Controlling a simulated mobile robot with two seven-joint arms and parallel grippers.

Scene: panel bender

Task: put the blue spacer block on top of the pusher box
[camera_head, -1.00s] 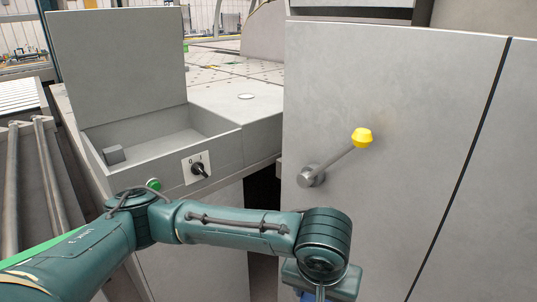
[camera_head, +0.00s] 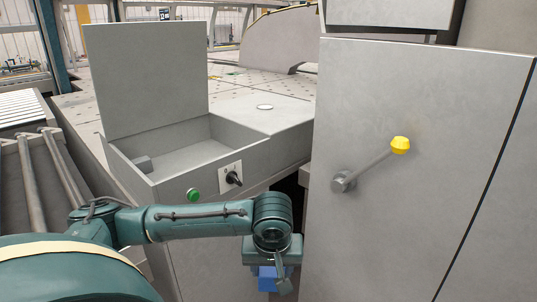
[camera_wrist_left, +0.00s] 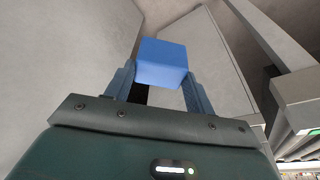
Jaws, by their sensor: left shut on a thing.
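The blue spacer block (camera_head: 267,280) is held in my left gripper (camera_head: 273,285), which points down in the head view, low in front of the grey machine. The left wrist view also shows the blue block (camera_wrist_left: 162,62), gripped between the two fingers of my left gripper (camera_wrist_left: 160,80). I cannot tell for sure which grey box is the pusher box. An open grey box (camera_head: 180,160) with a raised lid stands at the left, above and behind the gripper. The block is apart from it. My right gripper is not in view.
A tall grey cabinet (camera_head: 415,210) stands at the right, with a yellow-knobbed lever (camera_head: 400,145) sticking out. A green button (camera_head: 193,195) and a black switch (camera_head: 234,178) sit on the open box's front. A perforated table (camera_head: 285,88) lies behind. Rollers (camera_head: 35,190) stand at the left.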

